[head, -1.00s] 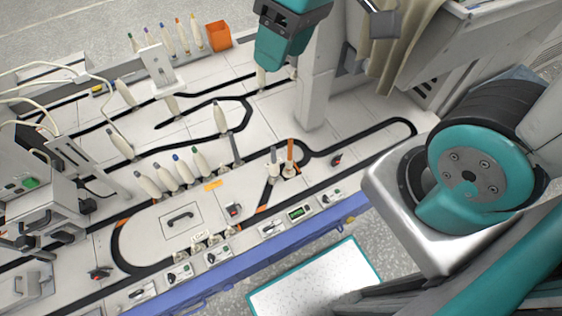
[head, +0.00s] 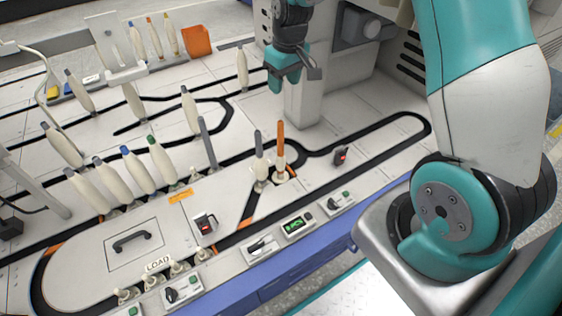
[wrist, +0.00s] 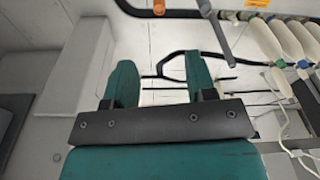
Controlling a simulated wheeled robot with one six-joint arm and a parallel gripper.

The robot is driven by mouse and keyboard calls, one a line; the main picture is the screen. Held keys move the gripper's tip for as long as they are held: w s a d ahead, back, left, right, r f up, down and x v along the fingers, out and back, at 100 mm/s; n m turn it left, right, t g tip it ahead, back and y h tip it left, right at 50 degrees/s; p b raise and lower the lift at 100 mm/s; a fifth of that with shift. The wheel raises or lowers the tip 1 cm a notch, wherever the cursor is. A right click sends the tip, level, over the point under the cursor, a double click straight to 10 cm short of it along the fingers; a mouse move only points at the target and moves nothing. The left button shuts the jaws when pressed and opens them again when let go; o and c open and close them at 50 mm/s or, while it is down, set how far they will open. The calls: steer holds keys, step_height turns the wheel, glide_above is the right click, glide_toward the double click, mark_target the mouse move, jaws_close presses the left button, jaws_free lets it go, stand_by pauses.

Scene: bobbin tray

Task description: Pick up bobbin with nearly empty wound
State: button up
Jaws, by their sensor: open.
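My gripper (head: 284,80) is teal and hangs at the upper middle of the head view, above the machine deck, with nothing held. In the wrist view its two fingers (wrist: 158,78) are apart. A thin orange bobbin (head: 281,140) stands on the deck, with a little pale yarn low down. A bare grey bobbin (head: 207,140) leans further left. The orange bobbin (wrist: 221,42) and a grey bobbin (wrist: 203,8) show ahead of the fingers in the wrist view.
Several full cream bobbins (head: 137,172) stand in a row at left, with others behind. A grey pillar (head: 302,100) stands just behind the gripper. An orange bin (head: 197,40) is at the back. Free deck lies right of the orange bobbin.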

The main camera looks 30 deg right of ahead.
mark_target(281, 122)
steer(key=f+b, duration=0.1)
steer(key=f, duration=0.3)
steer(key=w+f+b, duration=0.1)
steer(key=f, duration=0.3)
steer(key=f+b, duration=0.1)
steer(key=f, duration=0.3)
steer(key=shift+w+a+b, duration=0.1)
steer(key=shift+w+b, duration=0.1)
steer(key=shift+b, duration=0.1)
step_height(281, 122, down, 5)
steer(key=shift+w+f+b, duration=0.1)
steer(key=shift+f+b, duration=0.05)
steer(key=shift+b, duration=1.1)
jaws_close()
